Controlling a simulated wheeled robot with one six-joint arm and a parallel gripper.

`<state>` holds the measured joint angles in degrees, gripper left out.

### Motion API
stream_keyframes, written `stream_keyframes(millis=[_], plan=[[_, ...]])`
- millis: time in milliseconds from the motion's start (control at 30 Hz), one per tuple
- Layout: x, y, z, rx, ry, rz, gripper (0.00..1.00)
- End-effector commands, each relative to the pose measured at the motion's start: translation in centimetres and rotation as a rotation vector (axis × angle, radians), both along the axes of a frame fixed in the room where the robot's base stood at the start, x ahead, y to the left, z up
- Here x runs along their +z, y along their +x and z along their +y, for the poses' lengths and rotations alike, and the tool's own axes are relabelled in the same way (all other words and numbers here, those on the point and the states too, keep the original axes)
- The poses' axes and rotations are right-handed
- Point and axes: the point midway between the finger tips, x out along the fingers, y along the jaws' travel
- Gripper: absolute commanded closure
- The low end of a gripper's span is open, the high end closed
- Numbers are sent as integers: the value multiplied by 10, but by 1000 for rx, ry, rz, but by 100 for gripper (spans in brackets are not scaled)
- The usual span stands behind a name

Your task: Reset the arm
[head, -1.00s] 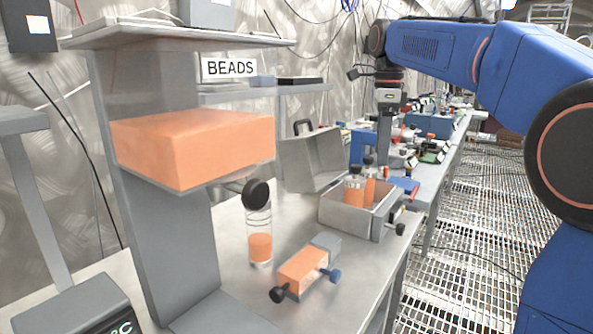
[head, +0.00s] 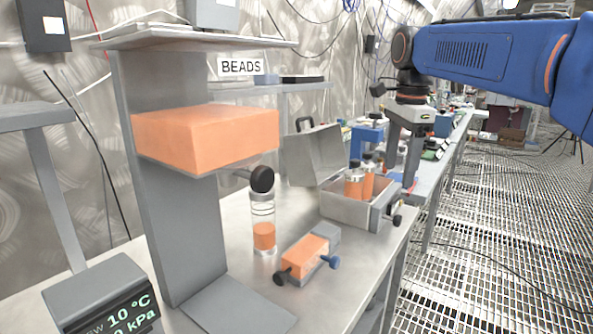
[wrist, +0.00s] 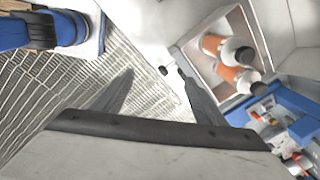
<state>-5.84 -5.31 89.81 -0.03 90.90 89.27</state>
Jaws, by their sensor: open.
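My gripper (head: 408,160) hangs from the blue arm in the head view, pointing down beside the right end of an open metal box (head: 345,208). In the wrist view my gripper (wrist: 153,64) shows two grey fingers spread apart with nothing between them. The fingers are over the bench edge and the floor grating.
An orange bead hopper (head: 205,138) on a grey stand has a clear vial (head: 263,236) below it. An orange block with knobs (head: 305,256) lies on the bench. A display (head: 112,305) stands front left.

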Motion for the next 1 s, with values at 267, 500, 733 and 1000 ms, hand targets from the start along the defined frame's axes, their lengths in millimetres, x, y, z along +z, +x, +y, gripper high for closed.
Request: stream_keyframes(millis=[267, 500, 733, 1000], plan=[[-41, -73, -18, 348, -39, -84, 35], [-92, -136, -31, 670, -102, -158, 35], [-152, -195, -41, 976, -191, -219, 35], [-224, -251, -48, 1293, -310, -266, 35]])
